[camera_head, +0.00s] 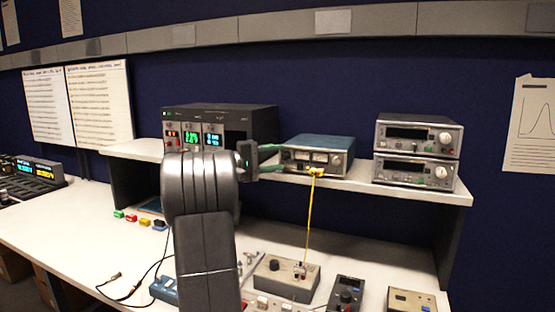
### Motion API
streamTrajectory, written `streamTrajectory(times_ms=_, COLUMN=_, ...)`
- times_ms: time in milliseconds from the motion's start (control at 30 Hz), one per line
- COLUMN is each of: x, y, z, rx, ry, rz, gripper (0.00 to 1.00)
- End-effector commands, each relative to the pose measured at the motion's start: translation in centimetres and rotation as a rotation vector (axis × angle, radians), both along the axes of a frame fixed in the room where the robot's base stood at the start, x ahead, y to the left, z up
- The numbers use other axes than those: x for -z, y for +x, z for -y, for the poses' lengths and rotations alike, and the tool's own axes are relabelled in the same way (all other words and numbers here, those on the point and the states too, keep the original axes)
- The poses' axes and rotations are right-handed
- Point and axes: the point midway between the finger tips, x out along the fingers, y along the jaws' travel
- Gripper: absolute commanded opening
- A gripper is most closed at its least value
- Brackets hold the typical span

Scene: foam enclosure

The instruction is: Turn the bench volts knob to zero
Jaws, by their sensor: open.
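A blue-topped bench instrument (317,150) with small panel meters stands on the raised shelf in the head view. A knob (337,161) shows at the right of its front face. The labels are too small to read, so I cannot tell whether this is the volts knob or where it points. My gripper (279,159) is open, with its green fingers apart and pointing right, near the instrument's left front edge. I see nothing between the fingers. I cannot tell whether they touch the instrument, and they partly hide its left side.
A yellow lead (308,220) hangs from the instrument's front to a grey box (283,278) on the bench. A black unit with lit displays (222,125) stands to the left. Two stacked silver instruments (417,150) stand to the right. The shelf edge (400,190) lies below.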

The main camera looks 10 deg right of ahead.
Motion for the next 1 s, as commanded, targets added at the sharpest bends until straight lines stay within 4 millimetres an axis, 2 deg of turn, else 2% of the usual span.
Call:
streamTrajectory(times_ms=300, x=0.2, y=-1.3, z=-7.1, rx=-0.005, ry=0.0, rz=0.001, gripper=0.45)
streamTrajectory(times_ms=500, x=0.2, y=-2.0, z=-10.6, rx=-0.003, ry=-0.001, rz=0.0, gripper=0.45)
streamTrajectory(times_ms=700, x=0.2, y=-2.4, z=-12.2, rx=-0.001, ry=0.0, rz=0.0, gripper=0.45)
streamTrajectory(times_ms=1000, x=0.2, y=-2.4, z=-12.3, rx=0.0, ry=0.0, rz=0.0, gripper=0.45)
